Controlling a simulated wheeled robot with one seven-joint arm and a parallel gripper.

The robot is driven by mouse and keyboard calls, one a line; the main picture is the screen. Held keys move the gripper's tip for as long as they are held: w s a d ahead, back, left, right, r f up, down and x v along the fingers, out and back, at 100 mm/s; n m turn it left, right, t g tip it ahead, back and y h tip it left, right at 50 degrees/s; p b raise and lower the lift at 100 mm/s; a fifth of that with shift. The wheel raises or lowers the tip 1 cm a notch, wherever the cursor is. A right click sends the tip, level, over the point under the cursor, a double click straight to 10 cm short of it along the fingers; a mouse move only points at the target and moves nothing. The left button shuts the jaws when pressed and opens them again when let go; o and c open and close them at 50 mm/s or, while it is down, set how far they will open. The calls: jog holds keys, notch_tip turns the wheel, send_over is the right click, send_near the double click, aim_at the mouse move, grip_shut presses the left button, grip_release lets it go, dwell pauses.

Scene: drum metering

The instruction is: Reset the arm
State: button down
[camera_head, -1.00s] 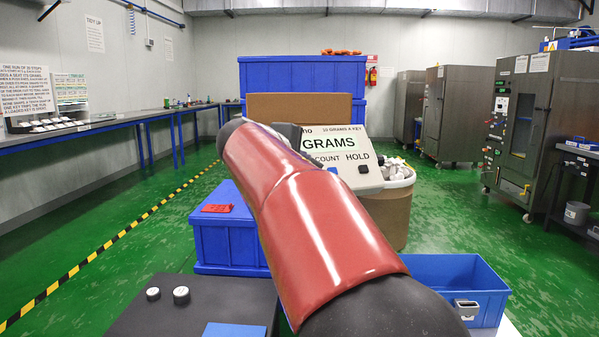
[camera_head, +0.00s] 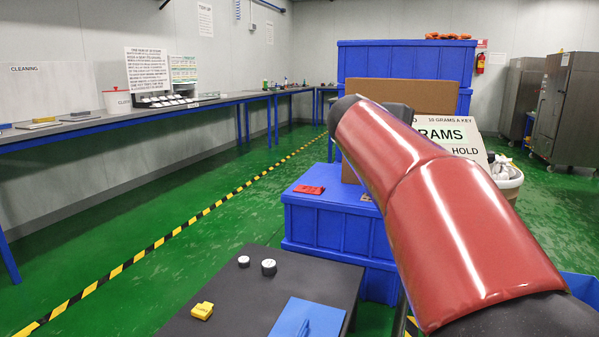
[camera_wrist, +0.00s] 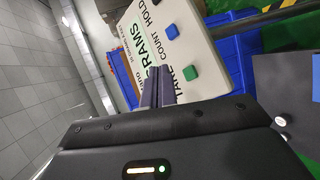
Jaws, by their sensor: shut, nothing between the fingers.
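My red arm link (camera_head: 440,200) crosses the right half of the head view and hides my gripper there. In the wrist view my gripper (camera_wrist: 158,72) is shut and empty, its two dark fingers together. Behind the fingers is a pale sloped panel (camera_wrist: 188,80) lettered GRAMS, TAKE, COUNT and HOLD, with a blue key (camera_wrist: 172,31) and a green key (camera_wrist: 190,72). I cannot tell how far the fingertips are from it. The panel (camera_head: 465,133) also shows behind my arm in the head view, partly covered.
A dark table (camera_head: 225,300) with white knobs, a yellow block (camera_head: 202,310) and a blue piece (camera_head: 307,319) stands in front. A blue crate (camera_head: 335,222) is beyond it. A long bench (camera_head: 105,122) lines the left wall. Green floor is open at the left.

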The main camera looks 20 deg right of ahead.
jog(key=s+a+f+m+y, duration=0.3)
jog(key=s+a+f+y, duration=0.3)
jog(key=s+a+f, duration=0.5)
jog(key=s+a+f+m+g+y, duration=0.1)
jog(key=s+a+f+y, duration=0.5)
jog(key=s+a+f, duration=0.6)
notch_tip(320, 180, down, 6)
jog(key=shift+s+a+f+m+y, duration=0.15)
jog(key=shift+a+m+y, duration=0.25)
jog(key=shift+m, duration=0.5)
jog(key=shift+d, duration=0.15)
